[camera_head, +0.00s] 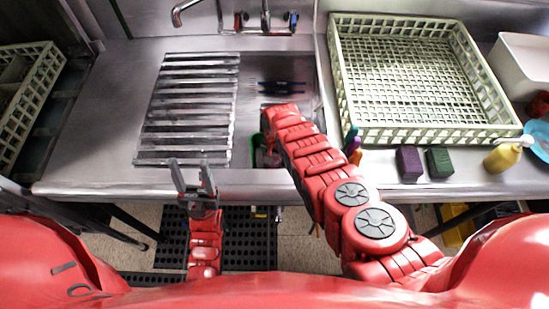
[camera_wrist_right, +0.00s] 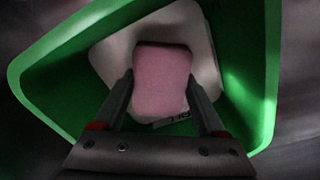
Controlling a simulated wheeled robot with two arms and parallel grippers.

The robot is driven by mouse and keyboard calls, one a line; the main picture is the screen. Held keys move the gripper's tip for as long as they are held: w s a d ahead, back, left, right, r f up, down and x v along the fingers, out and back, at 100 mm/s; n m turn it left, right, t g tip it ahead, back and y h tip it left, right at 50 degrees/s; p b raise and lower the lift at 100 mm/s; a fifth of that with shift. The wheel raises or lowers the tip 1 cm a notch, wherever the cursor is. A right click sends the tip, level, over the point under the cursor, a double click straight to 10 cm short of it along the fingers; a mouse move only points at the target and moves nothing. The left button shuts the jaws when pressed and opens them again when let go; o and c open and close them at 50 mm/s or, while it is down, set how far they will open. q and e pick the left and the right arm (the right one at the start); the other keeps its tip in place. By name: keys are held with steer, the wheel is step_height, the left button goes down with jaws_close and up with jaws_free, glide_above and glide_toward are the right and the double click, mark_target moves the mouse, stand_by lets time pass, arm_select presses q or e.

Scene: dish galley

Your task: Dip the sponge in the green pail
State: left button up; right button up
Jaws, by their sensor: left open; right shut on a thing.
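A green pail (camera_head: 257,150) stands in the sink at the open right part of the basin, mostly hidden behind my right forearm in the head view. In the right wrist view the pail (camera_wrist_right: 245,50) surrounds the view of a pink sponge (camera_wrist_right: 162,65). My right gripper (camera_wrist_right: 160,80) is shut on the sponge, one finger on each side, and holds it over or inside the pail; its exact depth is unclear. A pale square area shows behind the sponge. My left gripper (camera_head: 194,178) is open and empty in front of the counter edge.
A slatted metal rack (camera_head: 190,105) covers the sink's left part. A faucet (camera_head: 265,18) is behind. At right are a pale dish rack (camera_head: 440,132), a purple block (camera_head: 409,163), a dark green block (camera_head: 440,162) and a yellow bottle (camera_head: 502,157).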

steer(key=shift+r, duration=0.1)
stand_by(0.3)
step_height(320, 180, up, 12)
steer(key=p, duration=1.2)
steer(key=shift+r+p, duration=0.25)
steer(key=shift+p, duration=0.05)
stand_by(0.5)
